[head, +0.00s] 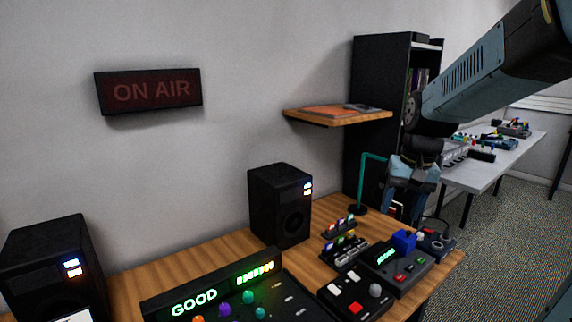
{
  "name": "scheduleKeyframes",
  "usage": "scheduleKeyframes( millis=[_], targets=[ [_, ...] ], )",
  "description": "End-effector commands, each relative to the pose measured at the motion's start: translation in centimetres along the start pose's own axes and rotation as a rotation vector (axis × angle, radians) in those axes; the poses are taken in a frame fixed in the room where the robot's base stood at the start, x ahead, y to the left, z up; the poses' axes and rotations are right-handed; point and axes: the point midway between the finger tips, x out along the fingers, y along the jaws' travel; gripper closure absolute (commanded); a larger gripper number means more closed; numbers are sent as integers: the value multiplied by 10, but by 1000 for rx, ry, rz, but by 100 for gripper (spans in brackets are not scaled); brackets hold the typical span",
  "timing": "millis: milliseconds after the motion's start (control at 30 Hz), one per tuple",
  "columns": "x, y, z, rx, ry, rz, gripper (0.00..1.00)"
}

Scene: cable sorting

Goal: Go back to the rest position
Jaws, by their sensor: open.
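My gripper (403,205) is at the end of my arm, which comes in from the upper right. It points down over the right rear part of the wooden desk (212,265). It is open, and I see nothing held between its fingers. The teal stand (363,180) is just left of it. A blue block (404,240) and a small device with a green display (386,257) lie below and in front of it. The exact height of the fingertips above the desk is hard to tell.
Two black speakers (281,205) (55,268) and a console with a green "GOOD" display (195,303) stand on the desk. A wall shelf (335,117) and a black bookcase (376,75) are behind. A white table (482,174) with parts is at right; carpet (505,235) is open.

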Motion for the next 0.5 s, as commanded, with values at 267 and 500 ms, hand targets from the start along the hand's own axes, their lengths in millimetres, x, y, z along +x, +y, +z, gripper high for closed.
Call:
scheduleKeyframes(
  millis=[267,500],
  targets=[
    [-34,-1,52,-96,145,4,41],
    [-53,2,94,-172,268,15,41]
  ],
)
